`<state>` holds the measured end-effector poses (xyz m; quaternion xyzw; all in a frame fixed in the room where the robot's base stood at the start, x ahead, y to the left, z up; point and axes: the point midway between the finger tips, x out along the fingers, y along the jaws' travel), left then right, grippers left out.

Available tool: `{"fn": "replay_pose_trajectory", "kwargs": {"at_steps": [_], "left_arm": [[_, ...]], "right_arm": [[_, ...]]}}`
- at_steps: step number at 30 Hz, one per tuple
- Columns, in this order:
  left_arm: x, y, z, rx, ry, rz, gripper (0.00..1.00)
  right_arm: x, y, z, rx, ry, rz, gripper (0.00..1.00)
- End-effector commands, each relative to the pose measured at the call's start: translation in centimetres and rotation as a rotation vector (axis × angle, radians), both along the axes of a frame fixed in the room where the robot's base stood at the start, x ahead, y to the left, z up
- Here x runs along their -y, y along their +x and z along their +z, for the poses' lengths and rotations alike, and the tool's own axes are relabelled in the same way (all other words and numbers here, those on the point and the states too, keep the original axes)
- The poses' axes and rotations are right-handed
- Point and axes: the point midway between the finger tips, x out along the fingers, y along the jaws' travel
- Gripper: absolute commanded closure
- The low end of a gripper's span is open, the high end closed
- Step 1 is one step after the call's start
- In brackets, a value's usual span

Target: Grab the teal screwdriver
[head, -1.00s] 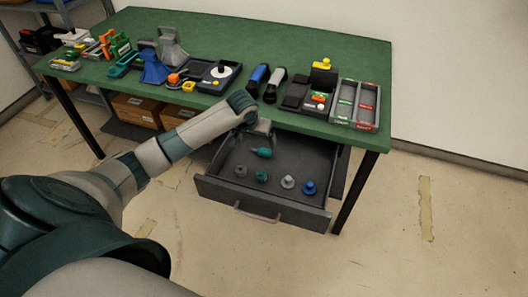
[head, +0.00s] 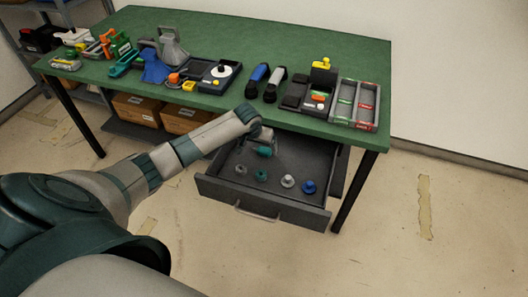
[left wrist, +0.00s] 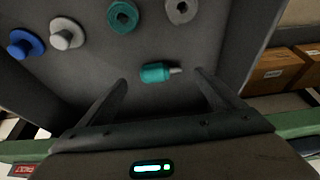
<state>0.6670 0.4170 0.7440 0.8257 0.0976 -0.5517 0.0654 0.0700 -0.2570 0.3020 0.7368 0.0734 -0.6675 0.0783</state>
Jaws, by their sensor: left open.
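The teal screwdriver (head: 264,152) lies in the open drawer (head: 262,212) under the table, partly hidden by my left gripper in the head view. In the left wrist view the screwdriver (left wrist: 156,72) lies on the drawer floor, its teal handle to the left and its short grey shaft to the right. My left gripper (left wrist: 162,80) is open, pointing down into the drawer. Its two fingers show on either side of the screwdriver in that view; I cannot tell how far above it they are. My right gripper is not in view.
Several round knobs stand in the drawer: a grey one (head: 240,170), a teal one (head: 261,176), a light one (head: 288,181) and a blue one (head: 309,187). The green tabletop (head: 300,50) overhangs the drawer's back and holds tools and trays (head: 352,103).

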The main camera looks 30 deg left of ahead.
Motion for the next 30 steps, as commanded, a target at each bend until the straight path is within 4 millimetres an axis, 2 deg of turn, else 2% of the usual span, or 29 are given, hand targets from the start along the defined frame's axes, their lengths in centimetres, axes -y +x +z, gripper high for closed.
{"fn": "replay_pose_trajectory", "kwargs": {"at_steps": [15,30], "left_arm": [[-0.6,1.8,-4.1,-0.001,0.000,0.001,0.12],[-0.6,1.8,-4.3,0.000,0.001,0.000,0.12]], "right_arm": [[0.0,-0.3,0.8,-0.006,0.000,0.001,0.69],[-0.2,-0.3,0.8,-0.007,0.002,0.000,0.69]]}}
